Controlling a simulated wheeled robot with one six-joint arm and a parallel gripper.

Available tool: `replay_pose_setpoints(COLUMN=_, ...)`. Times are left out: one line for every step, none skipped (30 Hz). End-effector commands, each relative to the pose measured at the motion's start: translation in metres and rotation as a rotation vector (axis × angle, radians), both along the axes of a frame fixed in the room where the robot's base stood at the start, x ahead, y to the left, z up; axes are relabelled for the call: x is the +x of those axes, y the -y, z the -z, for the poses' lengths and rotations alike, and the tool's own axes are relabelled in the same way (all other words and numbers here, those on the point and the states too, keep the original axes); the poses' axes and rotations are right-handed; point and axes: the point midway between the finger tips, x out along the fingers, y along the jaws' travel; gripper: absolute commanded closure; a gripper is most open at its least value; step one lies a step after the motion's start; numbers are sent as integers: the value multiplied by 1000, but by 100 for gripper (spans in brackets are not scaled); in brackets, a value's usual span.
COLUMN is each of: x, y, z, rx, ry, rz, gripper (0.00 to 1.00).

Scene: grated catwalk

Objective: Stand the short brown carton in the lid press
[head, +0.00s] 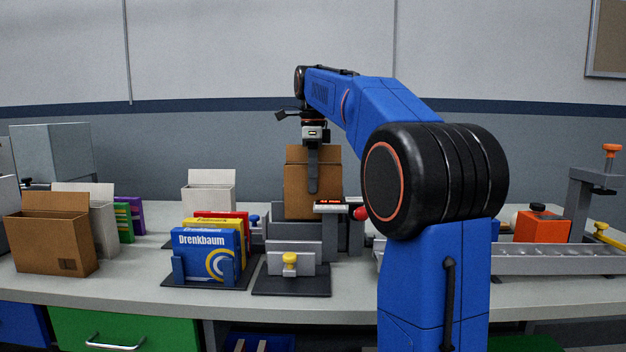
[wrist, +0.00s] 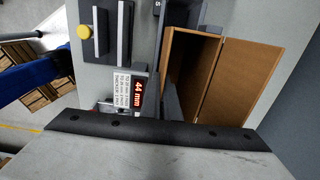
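A brown carton (head: 297,200) with an open top and raised back flap is upright behind the grey fixture with the yellow knob. In the wrist view the same carton (wrist: 190,62) shows its open, empty-looking inside. My gripper (head: 312,180) points down at it, a dark finger in front of its face; whether the fingers pinch a wall is hidden. A second brown carton (head: 52,245), wider and lower, stands open at the far left. A grey upright with an orange knob (head: 611,150), possibly the lid press, stands at the right edge.
A red display (wrist: 137,92) reads 44 mm beside the carton. Colourful boxes (head: 207,255) stand in a holder in front, left of the yellow-knobbed fixture (head: 290,258). White cartons (head: 208,195) stand behind. A grey rail (head: 560,260) and orange block (head: 541,227) are at right.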

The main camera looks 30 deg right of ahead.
Motion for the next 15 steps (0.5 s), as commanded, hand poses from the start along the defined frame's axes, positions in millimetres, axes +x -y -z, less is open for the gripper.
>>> replay_pose_setpoints(x=0, y=0, z=2, rx=1, ry=-1, rz=0, gripper=100)
replay_pose_setpoints(x=0, y=0, z=3, rx=1, ry=-1, rz=0, gripper=100)
replay_pose_setpoints(x=0, y=0, z=4, rx=1, ry=-1, rz=0, gripper=100)
replay_pose_setpoints(x=0, y=0, z=5, rx=1, ry=-1, rz=0, gripper=100)
replay_pose_setpoints(x=0, y=0, z=6, rx=0, ry=0, rz=0, gripper=100)
replay_pose_setpoints(x=0, y=0, z=7, rx=0, ry=0, rz=0, gripper=100)
replay_pose_setpoints(x=0, y=0, z=8, rx=0, ry=0, rz=0, gripper=100)
replay_pose_setpoints(x=0, y=0, z=9, rx=0, ry=0, rz=0, gripper=100)
replay_pose_setpoints(x=0, y=0, z=10, rx=0, ry=0, rz=0, gripper=100)
replay_pose_setpoints(x=0, y=0, z=11, rx=0, ry=0, rz=0, gripper=100)
replay_pose_setpoints(x=0, y=0, z=12, rx=0, ry=0, rz=0, gripper=100)
replay_pose_setpoints(x=0, y=0, z=14, rx=0, ry=0, rz=0, gripper=100)
replay_pose_setpoints(x=0, y=0, z=15, rx=0, ry=0, rz=0, gripper=100)
replay_pose_setpoints(x=0, y=0, z=15, rx=0, ry=0, rz=0, gripper=100)
replay_pose_setpoints(x=0, y=0, z=17, rx=0, ry=0, rz=0, gripper=100)
